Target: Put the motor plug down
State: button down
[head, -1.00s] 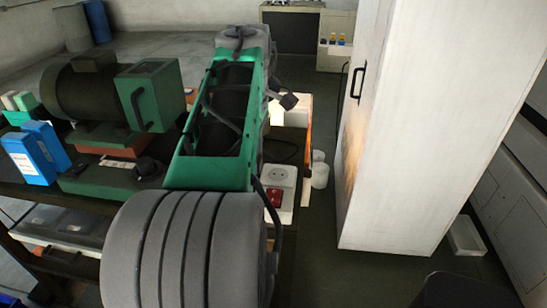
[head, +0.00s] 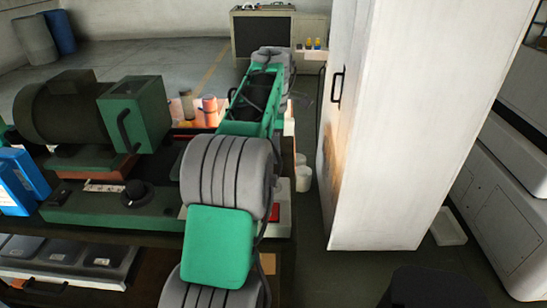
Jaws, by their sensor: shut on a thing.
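I cannot make out the motor plug in the head view. My gripper is not in view either; my own green and grey arm stretches away over the bench's right side and hides what lies behind it. A dark motor (head: 62,112) with a green box (head: 140,112) on its end stands at the left of the bench. A black loop, a cable or handle, shows on the box's face. A white panel with a red switch (head: 275,212) is mostly hidden by my arm.
A green base with a black knob (head: 135,192) lies in front of the motor. Blue boxes (head: 24,180) stand at the left.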

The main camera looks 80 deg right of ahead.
jog(key=f, duration=0.3)
jog(key=shift+w+d+f, duration=0.25)
jog(key=shift+d+f, duration=0.1)
jog(key=shift+d, duration=0.05)
jog(key=shift+f, duration=0.75)
jog(key=c, duration=0.9)
grip_release()
notch_tip(320, 180, up, 13)
jog(key=shift+r+p, duration=0.15)
jog(key=shift+p, duration=0.6)
